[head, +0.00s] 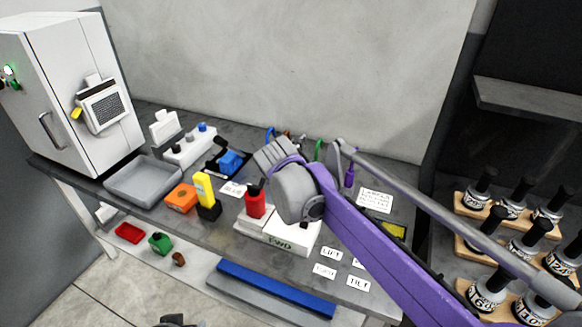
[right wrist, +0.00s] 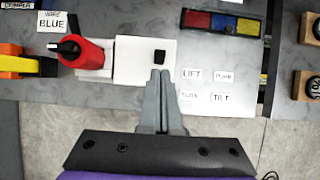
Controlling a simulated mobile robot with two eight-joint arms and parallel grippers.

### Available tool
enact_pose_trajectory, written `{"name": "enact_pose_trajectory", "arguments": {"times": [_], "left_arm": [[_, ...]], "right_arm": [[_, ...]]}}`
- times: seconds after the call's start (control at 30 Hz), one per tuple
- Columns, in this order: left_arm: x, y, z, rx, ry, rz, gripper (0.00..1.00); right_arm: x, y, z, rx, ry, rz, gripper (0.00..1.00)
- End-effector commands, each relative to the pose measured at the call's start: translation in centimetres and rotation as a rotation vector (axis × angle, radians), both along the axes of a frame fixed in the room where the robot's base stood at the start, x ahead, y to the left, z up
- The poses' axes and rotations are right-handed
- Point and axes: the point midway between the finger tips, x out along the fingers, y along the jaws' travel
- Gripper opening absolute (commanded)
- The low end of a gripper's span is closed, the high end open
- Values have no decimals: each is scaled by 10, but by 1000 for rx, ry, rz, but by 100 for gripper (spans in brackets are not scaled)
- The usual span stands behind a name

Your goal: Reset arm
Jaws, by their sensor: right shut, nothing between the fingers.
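My right arm (head: 375,240), purple and grey, reaches in from the right over the bench in the head view. Its wrist hides part of the bench and the fingers there. In the right wrist view my right gripper (right wrist: 160,75) is shut and empty. Its fingertips appear just in front of a black button (right wrist: 160,57) on a white box (right wrist: 127,62); I cannot tell if they touch. The white box marked FWD (head: 275,238) carries a red part (head: 256,204) at its left, also seen in the right wrist view (right wrist: 88,53).
A grey tray (head: 125,192), orange block (head: 181,199) and yellow part (head: 204,187) stand left on the bench. A white cabinet (head: 60,85) is at far left. Label cards (head: 357,283) lie right of the box. Black-topped weights (head: 487,287) stand on wooden racks at right.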

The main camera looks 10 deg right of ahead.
Motion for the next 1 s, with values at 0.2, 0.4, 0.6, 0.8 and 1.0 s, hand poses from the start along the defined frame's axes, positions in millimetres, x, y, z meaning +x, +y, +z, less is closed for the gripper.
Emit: {"name": "enact_pose_trajectory", "arguments": {"times": [0.2,0.4,0.6,0.8,1.0], "left_arm": [[0,0,0,0,0,0,52],[0,0,0,0,0,0,52],[0,0,0,0,0,0,52],[0,0,0,0,0,0,52],[0,0,0,0,0,0,52]], "right_arm": [[-10,-7,0,49,-22,-83,0],[-62,-37,-10,312,-130,-530,0],[-129,-64,-34,652,-245,-1123,0],[-192,-80,-68,979,-323,-1716,0],[-232,-86,-99,1211,-354,-2151,0]]}}
